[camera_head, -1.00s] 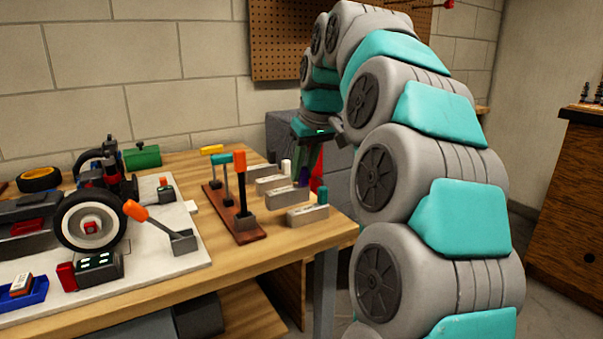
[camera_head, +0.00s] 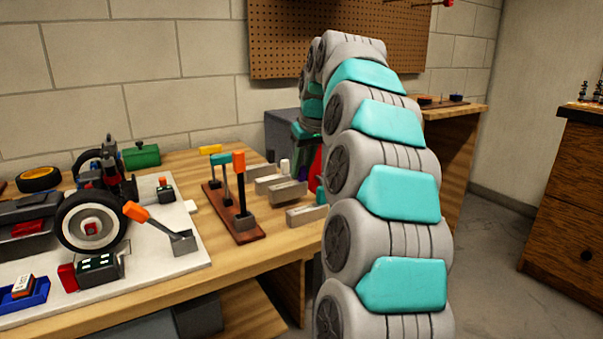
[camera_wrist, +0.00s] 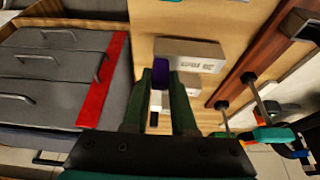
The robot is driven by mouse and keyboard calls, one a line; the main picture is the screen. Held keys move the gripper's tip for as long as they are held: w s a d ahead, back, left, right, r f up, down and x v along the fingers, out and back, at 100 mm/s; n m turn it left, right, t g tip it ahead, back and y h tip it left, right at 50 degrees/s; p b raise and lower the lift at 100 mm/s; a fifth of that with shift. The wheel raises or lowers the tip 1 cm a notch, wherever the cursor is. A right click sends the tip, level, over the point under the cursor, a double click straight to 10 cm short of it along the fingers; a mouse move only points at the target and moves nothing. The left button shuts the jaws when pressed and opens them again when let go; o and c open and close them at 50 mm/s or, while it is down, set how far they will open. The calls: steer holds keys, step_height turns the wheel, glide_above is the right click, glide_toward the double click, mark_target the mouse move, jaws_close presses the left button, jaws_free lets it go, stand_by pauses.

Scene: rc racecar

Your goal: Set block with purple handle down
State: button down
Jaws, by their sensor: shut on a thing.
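My gripper (camera_wrist: 160,72) is shut on the purple handle (camera_wrist: 161,76), which shows between its green fingertips in the wrist view. A pale labelled block (camera_wrist: 192,50) lies just beyond the fingertips, beside the handle; the join between them is hidden, and I cannot tell whether the held block touches the table. A white handle (camera_wrist: 155,101) shows between the fingers, nearer the camera. In the head view my arm hides most of the gripper and the held block. Grey blocks (camera_head: 304,215) stand near the right end of the wooden table (camera_head: 262,247).
A brown rack (camera_head: 240,232) with orange, teal and yellow handles stands left of the blocks. A grey drawer unit (camera_wrist: 55,85) with a red edge lies left of the table in the wrist view. A racecar (camera_head: 88,226) on a white board fills the table's left.

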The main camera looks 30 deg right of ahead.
steer(key=shift+f, duration=0.75)
steer(key=shift+f, duration=0.1)
steer(key=c, duration=0.7)
jaws_free()
steer(key=shift+p+v, duration=0.85)
steer(key=shift+v, duration=5.3)
